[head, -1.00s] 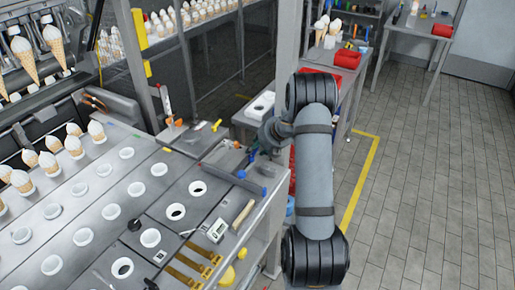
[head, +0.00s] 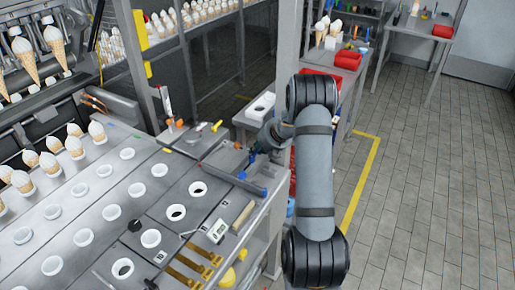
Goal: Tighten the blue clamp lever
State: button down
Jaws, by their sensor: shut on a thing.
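My gripper (head: 256,153) is small and dark in the head view, at the right back edge of the grey work table. Its fingers are shut on the blue clamp lever, which is mostly hidden by them. A small blue piece (head: 242,175) shows just below and left of the fingers, beside a blue-grey bar on the table edge. The lever's exact angle is too small to tell.
The grey table (head: 215,185) holds white-rimmed holes, a white-faced gauge (head: 217,230), a wooden-handled tool (head: 242,216) and brass strips (head: 190,270). Ice cream cones (head: 75,147) stand at left. A grey post (head: 290,40) rises behind my arm. The tiled floor at right is clear.

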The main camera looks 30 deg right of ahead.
jog(key=shift+s+f+m+h+b, duration=0.15)
jog(key=shift+m+h+b, duration=0.2)
jog(key=shift+b, duration=0.35)
jog(key=c, duration=1.6)
grip_release()
jog(key=v, duration=1.2)
jog(key=shift+s+d, duration=0.1)
